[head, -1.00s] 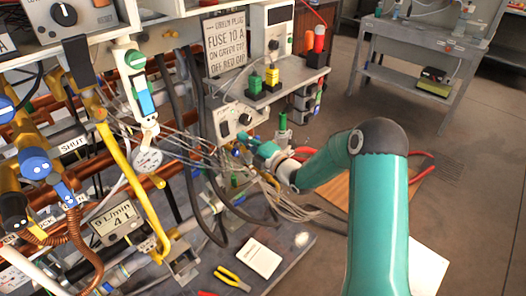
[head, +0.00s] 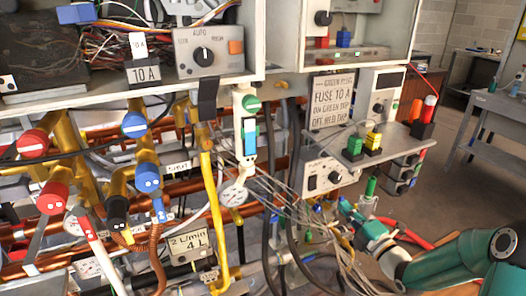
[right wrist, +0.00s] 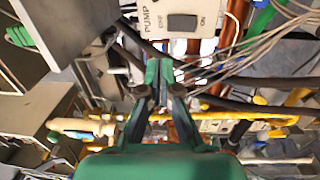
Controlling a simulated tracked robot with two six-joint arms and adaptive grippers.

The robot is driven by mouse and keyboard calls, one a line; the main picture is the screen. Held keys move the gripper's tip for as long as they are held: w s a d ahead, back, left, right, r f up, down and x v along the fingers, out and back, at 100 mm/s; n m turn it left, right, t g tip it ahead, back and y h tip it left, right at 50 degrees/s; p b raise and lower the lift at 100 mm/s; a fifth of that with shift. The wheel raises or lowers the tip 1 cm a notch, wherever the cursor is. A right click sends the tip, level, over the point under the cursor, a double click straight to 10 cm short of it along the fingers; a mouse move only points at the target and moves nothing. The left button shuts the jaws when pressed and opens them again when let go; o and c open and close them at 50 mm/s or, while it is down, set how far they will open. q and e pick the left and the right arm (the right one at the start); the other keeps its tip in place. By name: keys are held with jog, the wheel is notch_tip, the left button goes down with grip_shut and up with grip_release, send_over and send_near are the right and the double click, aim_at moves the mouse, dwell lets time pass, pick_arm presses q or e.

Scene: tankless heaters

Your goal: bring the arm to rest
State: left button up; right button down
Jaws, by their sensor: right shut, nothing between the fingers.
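My right arm, teal, comes in from the lower right of the head view. Its gripper (head: 350,212) is just below and right of the pump switch box (head: 322,178), in front of a bundle of pale wires. In the right wrist view the fingers (right wrist: 160,70) are close together and empty, below the pump switch (right wrist: 190,22). Whether the gripper touches any wire cannot be told. My left gripper is not in view.
A shelf (head: 400,135) with coloured plugs is above the gripper. Open floor (head: 440,190) is to the right.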

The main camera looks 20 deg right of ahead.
jog(key=w+a+g+y+p, duration=0.1)
jog(key=w+a+y+p, duration=0.25)
jog(key=a, duration=0.75)
jog(key=s+a+f+m+g+p, duration=0.2)
jog(key=a+f+g+p, duration=0.1)
jog(key=a+f, duration=0.3)
jog(key=s+a+f+m+g+p, duration=0.25)
jog(key=a+f, duration=0.25)
jog(key=a, duration=0.3)
jog(key=s+a+f+m+g, duration=0.1)
jog(key=s+f+m+g, duration=0.3)
jog(key=s, duration=0.3)
jog(key=s+a+f+m+g, duration=0.2)
jog(key=s+f+m+g, duration=0.2)
jog(key=s+m, duration=0.3)
jog(key=s+a+f+m+g+p, duration=0.1)
jog(key=s+f+m+g, duration=0.3)
jog(key=s, duration=0.5)
jog(key=shift+a+m+h, duration=0.4)
jog(key=shift+m+h, duration=0.05)
jog(key=shift+m, duration=0.3)
